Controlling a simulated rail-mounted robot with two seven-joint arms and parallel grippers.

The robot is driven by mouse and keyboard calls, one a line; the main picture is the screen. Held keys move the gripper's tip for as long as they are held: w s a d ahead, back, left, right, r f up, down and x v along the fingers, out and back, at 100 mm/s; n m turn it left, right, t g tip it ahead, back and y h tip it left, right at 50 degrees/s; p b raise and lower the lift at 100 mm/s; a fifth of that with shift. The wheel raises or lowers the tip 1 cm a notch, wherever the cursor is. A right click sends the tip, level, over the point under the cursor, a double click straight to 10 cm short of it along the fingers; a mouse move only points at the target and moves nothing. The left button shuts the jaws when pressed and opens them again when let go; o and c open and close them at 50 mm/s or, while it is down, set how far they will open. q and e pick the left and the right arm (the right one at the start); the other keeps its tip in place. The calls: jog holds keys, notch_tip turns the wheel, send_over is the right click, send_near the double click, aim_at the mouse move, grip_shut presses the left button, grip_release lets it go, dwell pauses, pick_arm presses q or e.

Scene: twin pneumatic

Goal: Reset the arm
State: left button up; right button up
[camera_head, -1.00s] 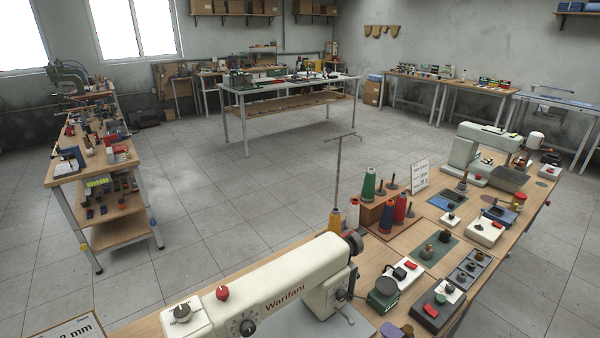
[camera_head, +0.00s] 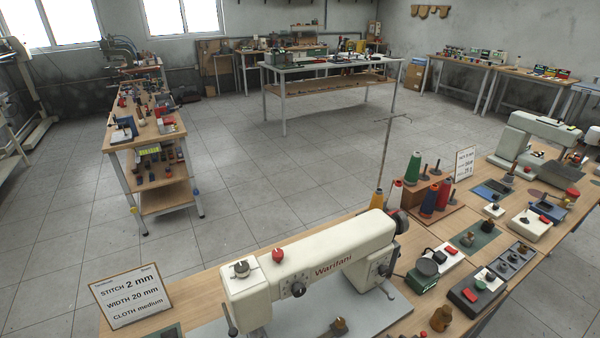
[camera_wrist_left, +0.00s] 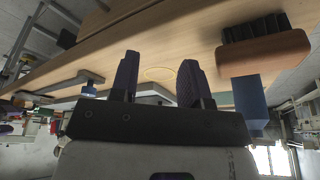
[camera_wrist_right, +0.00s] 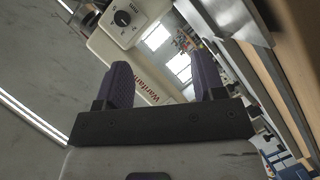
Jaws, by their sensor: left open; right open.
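Neither gripper nor arm shows in the head view. In the left wrist view my left gripper (camera_wrist_left: 157,80) is open, with two dark purple ridged fingers apart and nothing between them. A wooden table surface (camera_wrist_left: 185,35) lies beyond its fingertips. In the right wrist view my right gripper (camera_wrist_right: 165,82) is open and empty, its two purple fingers apart. Part of the cream sewing machine (camera_wrist_right: 125,20) with its dial and lettering shows beyond those fingers. In the head view the same sewing machine (camera_head: 330,255) stands on the near bench.
A sign card (camera_head: 132,298) stands left of the machine. Thread spools (camera_head: 412,170) and small switch boxes (camera_head: 478,290) crowd the bench to the right. A brush (camera_wrist_left: 262,45) is close to my left gripper. The tiled floor (camera_head: 290,165) between benches is clear.

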pick_arm(q)
jog(key=shift+a, duration=0.1)
pick_arm(e)
jog(key=s+a+f+m+g+h, duration=0.15)
jog(key=s+m+g, duration=0.4)
jog(key=s, duration=0.75)
jog(key=s+a+f+m+g, duration=0.2)
jog(key=s+m+g, duration=0.35)
jog(key=s, duration=0.75)
pick_arm(q)
notch_tip(320, 180, up, 35)
jog(key=p, duration=3.4)
jog(key=shift+f+p, duration=0.2)
jog(key=shift+p, duration=0.1)
pick_arm(e)
notch_tip(320, 180, up, 35)
jog(key=shift+s+d+f+g, duration=0.15)
jog(key=shift+s+d+g, duration=0.1)
jog(key=shift+s+g, duration=0.1)
pick_arm(q)
jog(key=shift+a, duration=0.1)
jog(key=shift+d, duration=0.25)
jog(key=shift+a, duration=0.2)
pick_arm(e)
jog(key=shift+c, duration=0.3)
